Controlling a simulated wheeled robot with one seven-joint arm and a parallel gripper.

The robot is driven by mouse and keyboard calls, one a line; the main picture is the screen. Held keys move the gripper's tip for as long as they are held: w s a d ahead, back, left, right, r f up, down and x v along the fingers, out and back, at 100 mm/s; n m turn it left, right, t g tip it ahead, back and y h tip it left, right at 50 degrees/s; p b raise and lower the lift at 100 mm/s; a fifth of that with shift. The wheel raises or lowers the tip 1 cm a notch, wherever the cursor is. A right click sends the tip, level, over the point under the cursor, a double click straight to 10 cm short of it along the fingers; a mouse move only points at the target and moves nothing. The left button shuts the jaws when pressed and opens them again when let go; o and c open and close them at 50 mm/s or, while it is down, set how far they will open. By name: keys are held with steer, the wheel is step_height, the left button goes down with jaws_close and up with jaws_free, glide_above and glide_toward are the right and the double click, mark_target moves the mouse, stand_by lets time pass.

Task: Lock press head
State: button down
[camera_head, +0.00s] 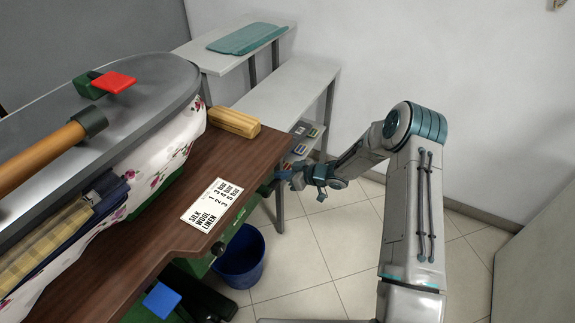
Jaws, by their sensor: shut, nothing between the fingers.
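The grey metal press head (150,95) lies along the left over a padded bed covered in floral cloth (150,170). It looks lowered onto the cloth, but I cannot tell whether it is locked. A wooden handle bar (40,157) crosses its top. A red tab (114,82) on a green mount sits near its far edge. My gripper (284,175) is shut and empty, just beyond the right edge of the brown tabletop (170,228), well apart from the press head. Its fingertips are small and partly hard to make out.
A wooden block (234,122) and a silk, wool, linen label card (206,206) lie on the tabletop. A blue pedal (164,300) and a blue bucket (240,262) are below. White shelves (295,85) stand behind. The tiled floor at right is clear.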

steer(key=shift+w+d+f+b, duration=0.15)
steer(key=shift+f+b, duration=0.5)
steer(key=shift+f, duration=0.35)
steer(key=shift+s+d+f+b, duration=0.1)
steer(key=shift+f+b, duration=0.55)
steer(key=shift+f, duration=0.4)
steer(key=s+d+r+p, duration=0.1)
steer(key=d+r+p, duration=0.2)
steer(key=d, duration=0.6)
steer(key=shift+s+d+r, duration=0.15)
steer(key=shift+s+r, duration=0.05)
steer(key=shift+s, duration=0.1)
